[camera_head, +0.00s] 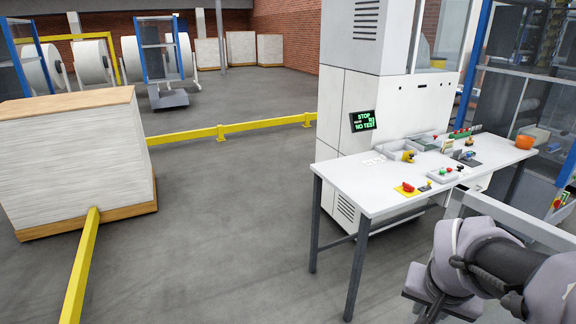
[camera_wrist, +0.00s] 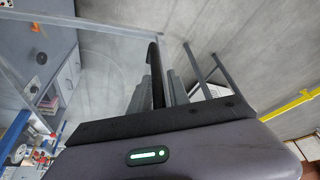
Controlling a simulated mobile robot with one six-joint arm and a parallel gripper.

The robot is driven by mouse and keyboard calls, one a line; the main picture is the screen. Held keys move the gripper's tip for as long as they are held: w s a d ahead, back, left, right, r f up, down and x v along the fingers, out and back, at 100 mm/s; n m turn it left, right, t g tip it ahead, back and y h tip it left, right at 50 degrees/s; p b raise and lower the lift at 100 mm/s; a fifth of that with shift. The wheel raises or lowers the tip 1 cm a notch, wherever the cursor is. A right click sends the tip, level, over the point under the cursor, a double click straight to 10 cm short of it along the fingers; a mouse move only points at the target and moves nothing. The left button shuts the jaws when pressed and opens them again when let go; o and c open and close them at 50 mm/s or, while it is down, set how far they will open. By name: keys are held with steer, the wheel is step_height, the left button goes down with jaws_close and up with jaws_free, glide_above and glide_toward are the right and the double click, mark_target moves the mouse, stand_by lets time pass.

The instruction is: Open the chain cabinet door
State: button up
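In the wrist view a black bar-shaped handle (camera_wrist: 157,78), bent at its far end, runs between the two grey fingers of my gripper (camera_wrist: 158,88). The fingers lie close on both sides of it; whether they press on it I cannot tell. A clear panel with a grey frame (camera_wrist: 75,22) spans the upper left of the wrist view, near the handle. It may be the chain cabinet door. In the head view a grey frame (camera_head: 520,222) stands behind my arm at the lower right.
A white control table (camera_head: 378,195) with grey legs, buttons and trays stands left of my arm. A white machine cabinet (camera_head: 345,115) with a STOP display is behind it. A paper stack (camera_head: 75,155) and yellow rails (camera_head: 180,137) are farther left. The grey floor between is clear.

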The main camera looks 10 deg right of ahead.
steer(key=p+v, duration=0.6)
steer(key=v, duration=1.1)
steer(key=shift+r, duration=0.15)
steer(key=shift+s, duration=0.1)
